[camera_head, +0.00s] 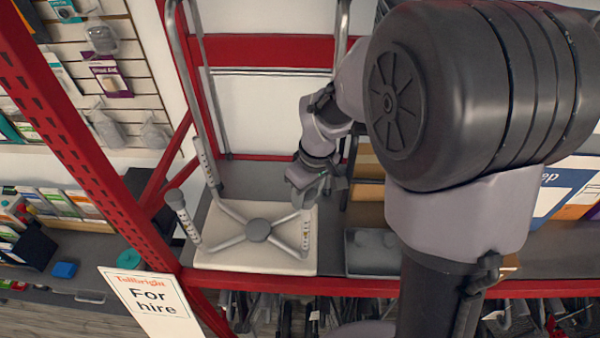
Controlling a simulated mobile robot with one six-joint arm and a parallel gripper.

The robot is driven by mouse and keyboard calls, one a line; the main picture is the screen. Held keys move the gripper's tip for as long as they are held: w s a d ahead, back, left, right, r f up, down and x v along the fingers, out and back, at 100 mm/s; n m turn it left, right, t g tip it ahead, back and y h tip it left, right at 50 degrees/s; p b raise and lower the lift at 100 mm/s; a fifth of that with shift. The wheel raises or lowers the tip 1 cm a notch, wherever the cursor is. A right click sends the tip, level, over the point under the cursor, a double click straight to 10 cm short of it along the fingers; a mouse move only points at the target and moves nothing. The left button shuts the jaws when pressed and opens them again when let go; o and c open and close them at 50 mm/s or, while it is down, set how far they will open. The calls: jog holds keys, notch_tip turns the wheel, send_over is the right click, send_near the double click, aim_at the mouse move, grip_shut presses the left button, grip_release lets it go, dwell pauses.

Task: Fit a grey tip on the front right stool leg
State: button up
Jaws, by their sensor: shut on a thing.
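The stool (257,230) lies upside down on a pale board (245,262), with its legs pointing up from a grey hub. The front right leg (306,234) stands just below my gripper (306,196). My gripper is shut on a small dark grey piece, which looks like the grey tip, at or just over the leg's top; I cannot tell whether they touch. The front left leg (188,225) has a grey tip (175,198) on its end. The back left leg (207,165) shows beside a metal tube. The back right leg is hidden behind my gripper.
A dark grey tray (372,263) with grey contents stands right of the stool. Red shelf posts (85,130) rise at the left, and a "For hire" sign (153,300) hangs in front. Tall metal tubes (192,75) stand behind. Cardboard boxes (368,190) lie back right.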

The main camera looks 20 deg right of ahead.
aim_at(312, 199)
jog(key=shift+f+b, duration=0.65)
jog(key=o, duration=1.3)
jog(key=shift+r, duration=0.1)
notch_tip(312, 199, up, 13)
jog(key=s+p, duration=0.1)
jog(key=s, duration=0.1)
jog(key=s+a+r+m+t+y, duration=0.1)
jog(key=s+a+r+m+t, duration=0.1)
jog(key=s+m, duration=0.5)
jog(key=s+a+r+m+t, duration=0.1)
jog(key=s+a+m+t, duration=0.15)
jog(key=s, duration=0.85)
jog(key=f+b, duration=2.7)
jog(key=f, duration=0.1)
jog(key=w+f+b, duration=0.1)
jog(key=f+b, duration=1.3)
jog(key=shift+d+b, duration=0.3)
jog(key=shift+b, duration=0.05)
